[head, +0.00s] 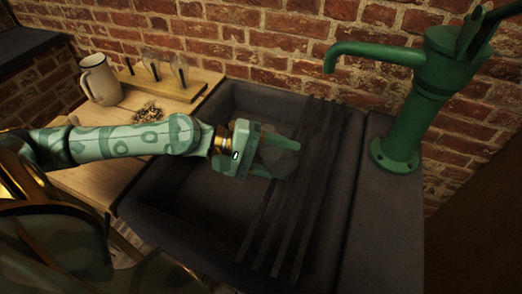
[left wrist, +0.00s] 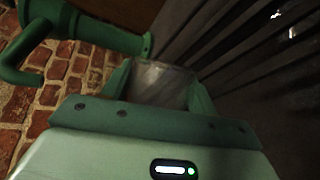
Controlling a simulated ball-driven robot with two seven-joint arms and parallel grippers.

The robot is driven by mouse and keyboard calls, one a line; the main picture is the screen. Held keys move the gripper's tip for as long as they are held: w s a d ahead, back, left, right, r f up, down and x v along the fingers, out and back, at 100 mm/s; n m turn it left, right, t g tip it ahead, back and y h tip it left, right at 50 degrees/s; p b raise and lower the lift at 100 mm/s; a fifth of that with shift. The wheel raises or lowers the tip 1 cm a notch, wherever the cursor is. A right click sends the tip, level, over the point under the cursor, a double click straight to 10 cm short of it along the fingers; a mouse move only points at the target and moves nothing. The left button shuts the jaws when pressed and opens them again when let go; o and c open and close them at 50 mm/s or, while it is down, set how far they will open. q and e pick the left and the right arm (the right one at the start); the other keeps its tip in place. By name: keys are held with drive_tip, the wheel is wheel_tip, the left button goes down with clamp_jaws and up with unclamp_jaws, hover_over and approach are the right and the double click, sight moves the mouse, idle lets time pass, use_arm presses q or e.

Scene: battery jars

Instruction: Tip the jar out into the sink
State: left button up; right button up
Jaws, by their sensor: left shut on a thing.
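My left gripper (head: 278,160) reaches in from the left over the dark sink (head: 258,100). It is shut on a clear glass jar (left wrist: 160,84), which sits between its two green fingers in the left wrist view. In the head view the jar is faint and see-through against the dark basin. I cannot tell its exact tilt, or whether anything is inside it. My right gripper is not in view.
Dark slats (head: 325,155) lie across the sink's right part, below and beside the gripper. A green hand pump (head: 408,110) stands to the right. On the wooden counter (head: 90,180) at the left are a pale mug (head: 99,80), a small pile (head: 148,112) and a wooden rack (head: 178,92) with glass pieces.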

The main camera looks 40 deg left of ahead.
sight(261, 143)
use_arm(q)
drive_tip(key=shift+w+a+f+n+h+b, duration=0.25)
drive_tip(key=shift+a+f+n+h+b, duration=0.1)
drive_tip(key=shift+f+n+h+b, duration=0.2)
drive_tip(key=shift+w+a+r+n+h+p, duration=0.2)
drive_tip(key=shift+a+r+n+h+p, duration=0.2)
drive_tip(key=shift+r+n, duration=0.35)
drive_tip(key=shift+w+a+r+n+h, duration=0.35)
drive_tip(key=shift+a+n+h, duration=0.15)
drive_tip(key=shift+n, duration=0.2)
drive_tip(key=a+n+h, duration=0.1)
drive_tip(key=w+a+r+n+t+h, duration=0.1)
drive_tip(key=n, duration=0.1)
drive_tip(key=shift+w, duration=0.1)
